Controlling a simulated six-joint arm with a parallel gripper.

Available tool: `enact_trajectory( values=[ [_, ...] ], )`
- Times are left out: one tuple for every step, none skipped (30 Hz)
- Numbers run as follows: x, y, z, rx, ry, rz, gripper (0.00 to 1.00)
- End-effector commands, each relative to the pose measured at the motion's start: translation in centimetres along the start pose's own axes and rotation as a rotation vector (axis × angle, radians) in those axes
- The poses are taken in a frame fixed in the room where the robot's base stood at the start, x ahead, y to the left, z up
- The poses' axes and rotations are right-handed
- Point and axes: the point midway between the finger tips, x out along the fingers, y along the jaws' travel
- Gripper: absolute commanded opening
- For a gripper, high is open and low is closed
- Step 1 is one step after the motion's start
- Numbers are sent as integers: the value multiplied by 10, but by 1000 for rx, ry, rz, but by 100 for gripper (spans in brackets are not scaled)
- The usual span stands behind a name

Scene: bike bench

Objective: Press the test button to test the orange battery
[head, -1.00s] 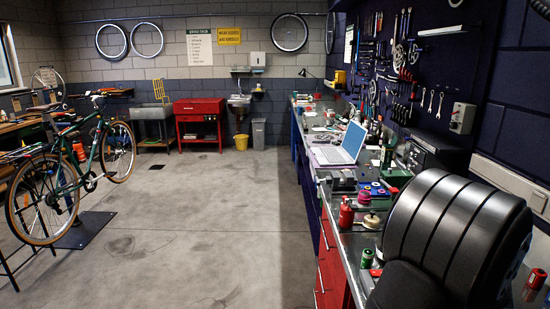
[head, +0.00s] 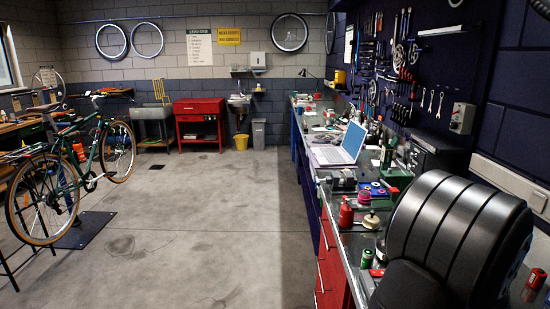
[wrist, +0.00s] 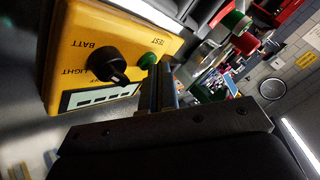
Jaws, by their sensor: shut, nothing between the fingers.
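In the wrist view, a yellow tester (wrist: 118,35) shows upside down, with the words TEST and BATT on its face. Its green test button (wrist: 148,60) sits beside a black knob (wrist: 106,64). A display (wrist: 100,95) with several dark bars is on the same face. My gripper (wrist: 160,70) is shut and empty, its tips right by the green button. I cannot tell whether they touch it. I cannot make out the orange battery in either view. The tester and my fingers do not show in the head view.
Tools hang on the wall behind. A bicycle (head: 72,175) stands at the left. The floor (head: 210,215) between is clear.

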Motion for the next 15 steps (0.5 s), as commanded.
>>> enact_trajectory(
  values=[
    [0,0,0,0,0,0,0],
    [0,0,0,0,0,0,0],
    [0,0,0,0,0,0,0],
    [0,0,0,0,0,0,0],
    [1,0,0,1,0,0,0],
    [1,1,1,1,0,0,0],
    [1,0,0,1,0,0,0],
    [1,0,0,1,0,0,0],
    [1,0,0,0,0,0,0],
    [0,0,0,0,0,0,0],
    [0,0,0,0,0,0,0],
    [-1,-1,-1,0,0,0,0],
    [-2,-1,-1,0,0,0,0],
    [-2,-2,-2,0,1,-1,0],
    [-4,-3,-3,0,1,-1,0]
  ],
)
